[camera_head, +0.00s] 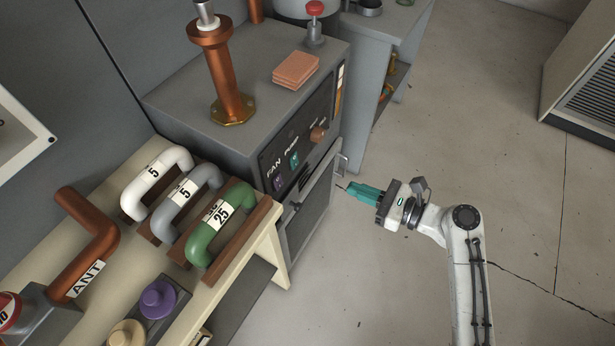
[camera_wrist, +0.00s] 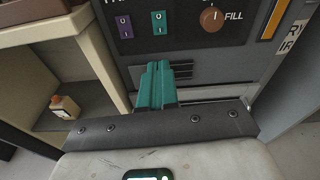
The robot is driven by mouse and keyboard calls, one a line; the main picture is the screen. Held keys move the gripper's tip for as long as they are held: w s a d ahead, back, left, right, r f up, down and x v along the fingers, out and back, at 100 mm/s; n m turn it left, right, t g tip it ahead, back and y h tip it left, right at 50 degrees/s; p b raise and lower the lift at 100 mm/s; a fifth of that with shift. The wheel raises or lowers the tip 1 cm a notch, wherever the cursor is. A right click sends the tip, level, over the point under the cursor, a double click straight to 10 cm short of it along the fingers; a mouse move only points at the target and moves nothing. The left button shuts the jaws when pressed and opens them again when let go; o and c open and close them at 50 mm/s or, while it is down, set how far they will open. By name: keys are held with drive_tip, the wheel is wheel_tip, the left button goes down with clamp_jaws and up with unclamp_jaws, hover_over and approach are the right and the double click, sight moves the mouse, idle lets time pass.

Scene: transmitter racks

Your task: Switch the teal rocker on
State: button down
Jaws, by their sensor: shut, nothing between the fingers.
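The teal rocker (camera_head: 295,160) is on the dark front panel of the grey cabinet, under the PUMP label. In the wrist view the teal rocker (camera_wrist: 159,23) carries I and O marks; which way it is tipped I cannot tell. My gripper (camera_head: 349,187) has teal fingers and is shut and empty, out in front of the cabinet, to the right of the rocker and apart from it. In the wrist view my gripper's fingertips (camera_wrist: 158,66) appear just below the teal rocker, over the slotted part of the cabinet front.
A purple rocker (camera_head: 279,182) sits left of the teal one, under FAN. A brown FILL knob (camera_head: 318,134) is to the right. A cabinet door with a handle is below the panel. A cream bench (camera_head: 262,243) with coloured pipe handles stands left.

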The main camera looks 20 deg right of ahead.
sight(296, 165)
drive_tip(key=shift+d+f+m, duration=0.1)
drive_tip(key=shift+m, duration=0.4)
drive_tip(key=x, duration=1.4)
drive_tip(key=shift+w, duration=0.15)
drive_tip(key=v, duration=1)
drive_tip(key=shift+s+d, duration=0.2)
drive_tip(key=shift+s, duration=0.2)
